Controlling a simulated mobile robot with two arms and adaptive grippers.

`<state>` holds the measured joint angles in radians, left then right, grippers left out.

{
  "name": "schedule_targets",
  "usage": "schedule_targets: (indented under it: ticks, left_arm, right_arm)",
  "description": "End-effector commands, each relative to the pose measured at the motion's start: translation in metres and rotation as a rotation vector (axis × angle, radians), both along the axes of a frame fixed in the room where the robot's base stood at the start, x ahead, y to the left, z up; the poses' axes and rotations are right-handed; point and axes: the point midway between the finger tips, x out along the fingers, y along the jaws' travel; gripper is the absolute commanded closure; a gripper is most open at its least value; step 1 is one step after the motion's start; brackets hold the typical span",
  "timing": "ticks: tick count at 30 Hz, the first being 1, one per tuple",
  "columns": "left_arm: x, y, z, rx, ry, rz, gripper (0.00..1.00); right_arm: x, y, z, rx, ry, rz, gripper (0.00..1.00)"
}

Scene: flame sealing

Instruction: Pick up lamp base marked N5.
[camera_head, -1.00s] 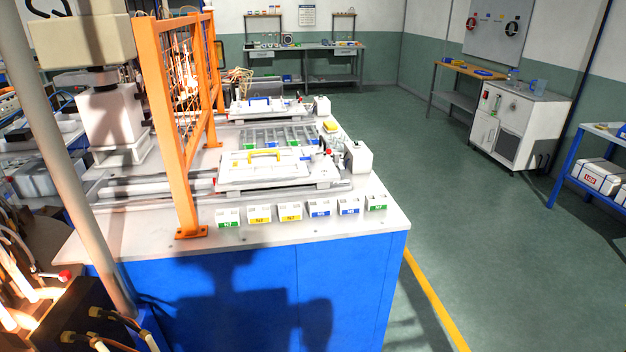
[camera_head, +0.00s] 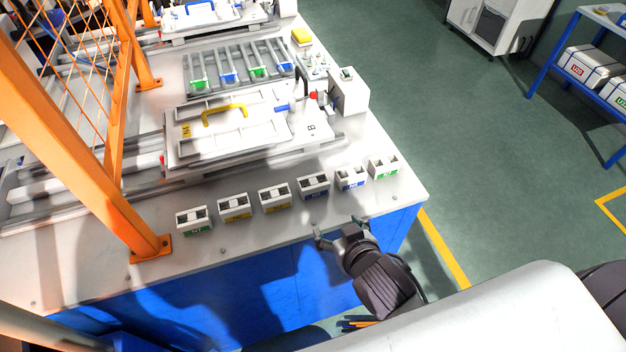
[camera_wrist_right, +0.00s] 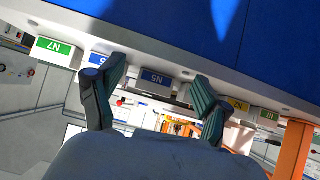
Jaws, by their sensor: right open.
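The lamp base marked N5 (camera_head: 314,186) is a small white block with a blue label, third from the right in a row of similar bases along the table's front edge. It also shows in the right wrist view, where its blue N5 label (camera_wrist_right: 157,78) appears upside down between my fingers. My right gripper (camera_head: 338,230) is open and empty, just in front of the table edge, a short way from N5 and not touching it in the head view. In the right wrist view the two fingers (camera_wrist_right: 155,95) are spread apart. My left gripper is not in view.
A blue-labelled base (camera_head: 350,178) and a green-labelled one (camera_head: 383,167) stand right of N5; a yellow-labelled base (camera_head: 275,198) stands to its left. Behind the row is a white fixture (camera_head: 240,145) with a yellow handle. An orange fence post (camera_head: 75,150) stands at left.

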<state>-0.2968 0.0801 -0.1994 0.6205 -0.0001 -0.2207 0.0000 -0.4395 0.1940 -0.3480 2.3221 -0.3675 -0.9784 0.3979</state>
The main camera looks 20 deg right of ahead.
Motion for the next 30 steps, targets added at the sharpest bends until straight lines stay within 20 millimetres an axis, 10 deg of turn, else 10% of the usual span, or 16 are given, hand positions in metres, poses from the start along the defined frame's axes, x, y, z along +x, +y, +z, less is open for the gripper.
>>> schedule_targets:
  ticks: [3,7,30]
  left_arm:
    - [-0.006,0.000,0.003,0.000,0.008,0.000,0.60]
    - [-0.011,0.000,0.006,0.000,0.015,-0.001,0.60]
    - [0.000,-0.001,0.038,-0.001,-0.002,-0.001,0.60]
  right_arm:
    - [0.007,0.008,0.048,0.041,-0.126,-0.003,0.23]
    - [0.017,0.012,0.064,0.061,-0.177,-0.004,0.23]
    - [0.108,0.013,0.014,0.058,-0.177,-0.005,0.23]
